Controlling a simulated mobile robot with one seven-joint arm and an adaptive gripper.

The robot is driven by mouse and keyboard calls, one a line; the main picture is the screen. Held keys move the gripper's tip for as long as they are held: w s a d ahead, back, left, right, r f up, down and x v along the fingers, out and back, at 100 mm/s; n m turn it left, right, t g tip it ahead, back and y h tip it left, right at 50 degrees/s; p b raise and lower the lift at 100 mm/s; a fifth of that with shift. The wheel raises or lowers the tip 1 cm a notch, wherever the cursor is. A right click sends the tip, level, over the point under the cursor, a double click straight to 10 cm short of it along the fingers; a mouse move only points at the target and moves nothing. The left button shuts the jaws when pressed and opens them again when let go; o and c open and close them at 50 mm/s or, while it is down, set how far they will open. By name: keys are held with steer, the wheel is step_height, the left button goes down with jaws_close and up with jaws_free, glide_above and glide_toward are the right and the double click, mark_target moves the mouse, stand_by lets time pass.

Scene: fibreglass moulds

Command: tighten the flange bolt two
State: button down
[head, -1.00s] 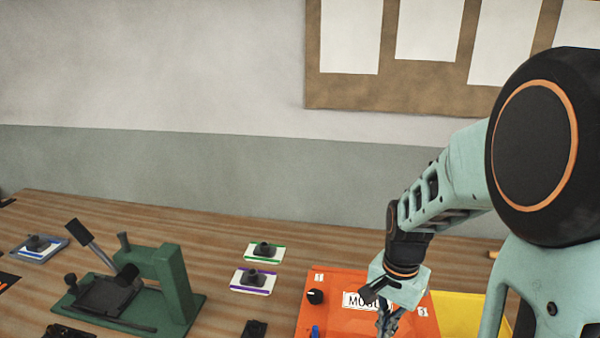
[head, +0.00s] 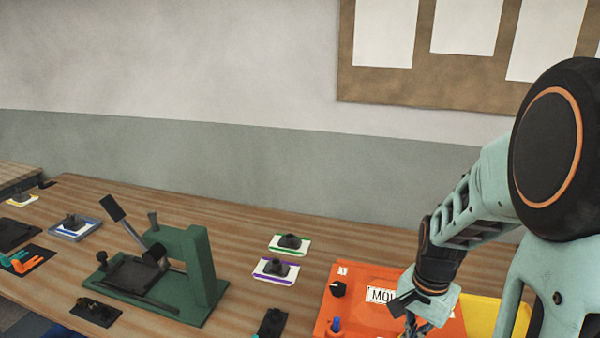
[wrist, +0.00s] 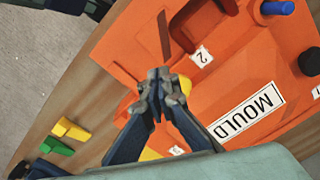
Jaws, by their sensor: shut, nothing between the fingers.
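The orange mould (head: 322,318) stands at the lower right of the head view, and its top with the MOULD label (wrist: 249,110) fills much of the wrist view. The tag "2" (wrist: 201,56) lies just beyond my fingertips, beside a dark red raised part (wrist: 190,22). I cannot tell whether that part is flange bolt two. My gripper (wrist: 158,84) is shut and empty over the mould. A small yellow piece (wrist: 187,84) shows partly hidden behind the fingertips. In the head view my gripper (head: 414,326) is partly cut off by the lower edge.
A black knob (wrist: 310,62) and a blue peg (wrist: 277,8) stand on the mould. A yellow bin (head: 482,315) sits to its right. A green clamp fixture (head: 200,275) stands left on the wooden bench, with small bolt cards (head: 290,244) between.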

steer(key=shift+f+b, duration=0.3)
steer(key=shift+f, duration=0.55)
steer(key=shift+w+r, duration=0.1)
steer(key=shift+w, duration=0.05)
steer(key=shift+w+a, duration=0.1)
steer(key=shift+w+a, duration=0.6)
steer(key=shift+a, duration=0.05)
steer(key=shift+w+a, duration=0.15)
steer(key=shift+w+a, duration=0.1)
steer(key=shift+w, duration=0.25)
stand_by(0.4)
steer(key=shift+s+a, duration=0.1)
steer(key=shift+a, duration=0.15)
steer(key=shift+a+r, duration=0.1)
